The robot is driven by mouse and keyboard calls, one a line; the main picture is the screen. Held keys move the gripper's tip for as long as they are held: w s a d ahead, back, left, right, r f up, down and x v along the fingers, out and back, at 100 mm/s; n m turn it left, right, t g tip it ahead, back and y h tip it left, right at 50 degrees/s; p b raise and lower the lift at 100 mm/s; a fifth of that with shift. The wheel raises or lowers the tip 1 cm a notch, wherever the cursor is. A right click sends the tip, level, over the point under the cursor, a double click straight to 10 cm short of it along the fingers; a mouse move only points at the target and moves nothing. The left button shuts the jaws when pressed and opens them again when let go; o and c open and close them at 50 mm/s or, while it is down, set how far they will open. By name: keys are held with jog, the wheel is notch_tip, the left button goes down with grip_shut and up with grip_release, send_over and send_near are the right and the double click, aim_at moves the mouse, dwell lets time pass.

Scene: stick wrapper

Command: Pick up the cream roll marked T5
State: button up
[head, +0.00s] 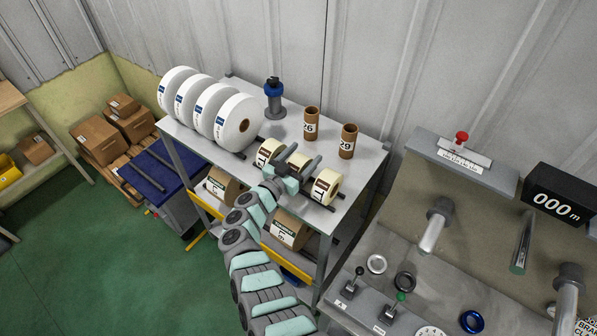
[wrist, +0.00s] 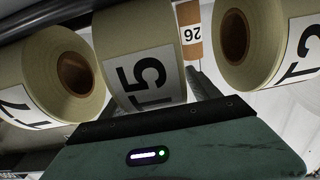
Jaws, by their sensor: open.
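The cream roll marked T5 (wrist: 140,50) is in the middle of a row of three cream rolls in the wrist view, its white label facing me. In the head view it is the middle roll (head: 299,160), partly hidden by my gripper. My gripper (head: 294,166) is open at this roll.
Cream rolls flank it closely on the left (wrist: 55,75) and right (wrist: 255,45) in the wrist view. Big white rolls (head: 236,120), a dark post with a blue collar (head: 274,100) and brown tubes (head: 311,124) (head: 347,141) share the metal table (head: 372,160).

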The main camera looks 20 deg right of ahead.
jog(key=shift+w+d, duration=0.2)
jog(key=shift+d, duration=0.05)
grip_shut()
dwell(0.7)
